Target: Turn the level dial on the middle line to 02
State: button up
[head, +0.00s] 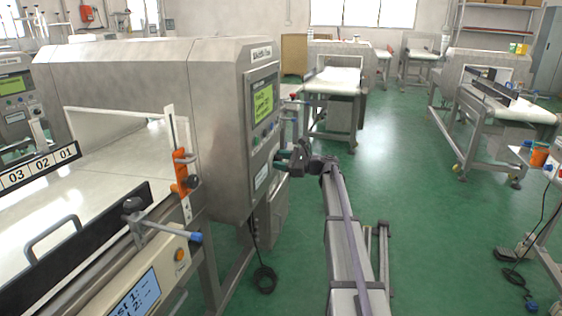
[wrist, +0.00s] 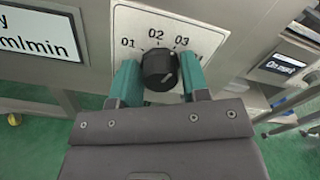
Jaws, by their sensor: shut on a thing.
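The level dial (wrist: 158,66) is a round black knob on a pale plate with the marks 01, 02 and 03 around its upper side. 02 stands above the knob, and a further mark at the right is partly hidden by my finger. In the head view my gripper (head: 284,161) is against the side panel of the metal detector (head: 215,90); the dial is hidden there.
A lit green screen (head: 263,103) sits above my gripper on the same panel. A conveyor (head: 95,180) with an orange-clamped post (head: 185,170) lies left. A white label (wrist: 40,32) is left of the dial. Green floor (head: 400,180) is open at the right.

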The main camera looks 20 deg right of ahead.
jog(key=shift+n, duration=0.3)
jog(key=n, duration=0.3)
jog(key=shift+n, duration=2.1)
jog(key=o, duration=0.9)
jog(key=shift+o, duration=0.2)
jog(key=shift+s, duration=0.1)
jog(key=v, duration=1)
jog(key=shift+s+d, duration=0.2)
jog(key=shift+d, duration=0.15)
